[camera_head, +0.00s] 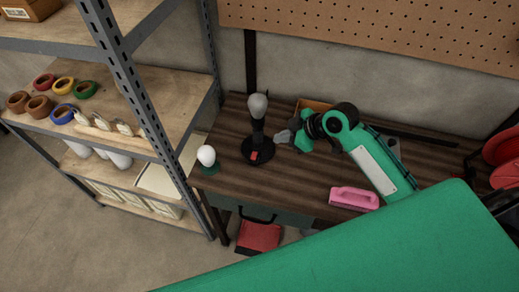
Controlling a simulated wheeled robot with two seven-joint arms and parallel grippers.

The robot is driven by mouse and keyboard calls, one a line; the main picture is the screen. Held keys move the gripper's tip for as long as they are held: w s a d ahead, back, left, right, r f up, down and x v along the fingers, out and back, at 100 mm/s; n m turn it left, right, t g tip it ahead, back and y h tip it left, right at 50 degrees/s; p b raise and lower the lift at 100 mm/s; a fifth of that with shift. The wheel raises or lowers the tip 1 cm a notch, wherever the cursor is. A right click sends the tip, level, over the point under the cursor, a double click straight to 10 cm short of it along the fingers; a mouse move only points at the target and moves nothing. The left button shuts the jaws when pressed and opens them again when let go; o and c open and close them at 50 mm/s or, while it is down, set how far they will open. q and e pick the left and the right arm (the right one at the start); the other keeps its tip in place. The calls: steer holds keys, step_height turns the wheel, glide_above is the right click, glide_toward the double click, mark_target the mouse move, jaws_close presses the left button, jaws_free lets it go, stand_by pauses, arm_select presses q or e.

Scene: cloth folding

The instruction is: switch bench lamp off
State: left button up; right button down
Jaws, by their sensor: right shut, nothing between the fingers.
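The bench lamp (257,127) stands upright on the dark wooden bench, with a black stem and round black base. Its grey bulb (258,105) shows no glow. A small red switch (254,156) is on the front of the base. My right gripper (281,137) is shut and empty, just right of the lamp's stem and above the base's right side. I cannot tell whether its tips touch the lamp. My left gripper is not in view.
A white egg-shaped thing on a green stand (207,157) is left of the lamp. A pink brush (354,198) lies at the front right of the bench. An orange-brown box (314,104) is behind my right arm. A metal shelf post (148,108) rises at the left.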

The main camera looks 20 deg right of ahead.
steer(key=p, duration=0.4)
glide_above(252, 153)
steer(key=s+d, duration=0.2)
step_height(252, 153, down, 7)
steer(key=shift+s+a+r, duration=0.1)
steer(key=shift+r, duration=0.1)
step_height(252, 153, down, 2)
steer(key=shift+f, duration=0.2)
steer(key=shift+w+d+f+p, duration=0.15)
steer(key=shift+f+p, duration=0.1)
steer(key=shift+f, duration=0.25)
steer(key=shift+w+d+f+p, duration=0.1)
steer(key=shift+f+p, duration=0.15)
steer(key=shift+f, duration=0.25)
steer(key=shift+a, duration=0.1)
steer(key=shift+f, duration=0.1)
